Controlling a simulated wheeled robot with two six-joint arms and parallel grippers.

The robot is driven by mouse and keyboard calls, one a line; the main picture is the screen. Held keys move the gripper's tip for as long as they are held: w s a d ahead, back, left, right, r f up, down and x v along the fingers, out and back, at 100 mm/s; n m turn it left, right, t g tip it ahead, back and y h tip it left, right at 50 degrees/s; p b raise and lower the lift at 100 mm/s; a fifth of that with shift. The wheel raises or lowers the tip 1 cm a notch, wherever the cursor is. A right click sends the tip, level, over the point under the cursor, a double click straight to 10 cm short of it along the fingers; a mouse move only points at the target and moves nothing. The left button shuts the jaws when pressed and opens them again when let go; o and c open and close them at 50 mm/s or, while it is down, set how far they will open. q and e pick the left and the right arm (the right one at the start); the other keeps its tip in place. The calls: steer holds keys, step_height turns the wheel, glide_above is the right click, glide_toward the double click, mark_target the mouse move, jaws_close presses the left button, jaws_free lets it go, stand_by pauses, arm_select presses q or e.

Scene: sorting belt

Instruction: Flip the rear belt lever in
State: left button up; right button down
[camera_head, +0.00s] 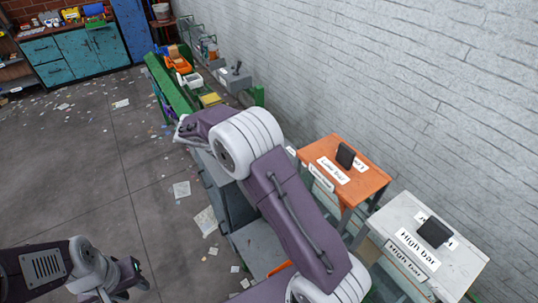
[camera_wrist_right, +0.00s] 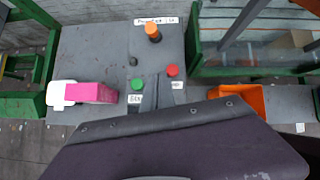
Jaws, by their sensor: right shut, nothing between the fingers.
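The green-framed belt (camera_head: 172,86) runs along the wall in the head view. A grey box (camera_head: 234,80) with a small dark upright lever (camera_head: 238,66) stands beside it; I cannot tell whether this is the rear belt lever. My right arm reaches toward the belt, its fingertips hidden in the head view. In the right wrist view, the dark body of my right gripper (camera_wrist_right: 185,140) fills the bottom, below a grey control panel (camera_wrist_right: 100,45). The right gripper is shut and empty. My left gripper (camera_head: 125,278) is at the lower left, its finger opening unclear.
The panel has a green button (camera_wrist_right: 137,84), a red button (camera_wrist_right: 172,70) and an orange-topped knob (camera_wrist_right: 153,32). Orange (camera_head: 350,178) and white (camera_head: 440,255) tables stand right. The left floor is mostly open, with paper scraps.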

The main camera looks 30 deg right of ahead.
steer(key=x, duration=1)
steer(key=shift+w+f, duration=0.15)
steer(key=shift+f, duration=0.05)
steer(key=d, duration=0.1)
steer(key=w+d+r+p, duration=0.1)
steer(key=shift+d+r, duration=0.2)
steer(key=shift+d, duration=0.05)
steer(key=shift+d+r+p, duration=0.25)
steer(key=shift+d+p, duration=0.1)
steer(key=shift+d, duration=0.1)
steer(key=shift+w, duration=0.1)
